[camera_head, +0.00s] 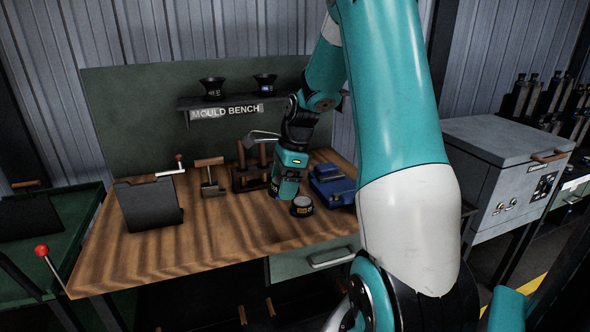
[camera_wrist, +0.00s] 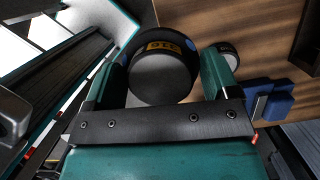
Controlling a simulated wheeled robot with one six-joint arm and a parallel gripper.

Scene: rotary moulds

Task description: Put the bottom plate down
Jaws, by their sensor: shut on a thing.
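My gripper (camera_head: 286,188) points down over the wooden bench (camera_head: 240,225), right of its middle. In the wrist view, my gripper (camera_wrist: 168,62) has its two teal fingers on either side of a dark round piece (camera_wrist: 162,84) with a grey face, a yellow label and a blue mark. I take this piece to be the bottom plate; the fingers are shut on it. In the head view it is mostly hidden by the gripper, and I cannot tell whether it touches the bench.
A blue vice (camera_head: 332,185) sits close right of the gripper. A shelf (camera_head: 230,101) with two black funnels hangs behind. The bench front left is clear.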

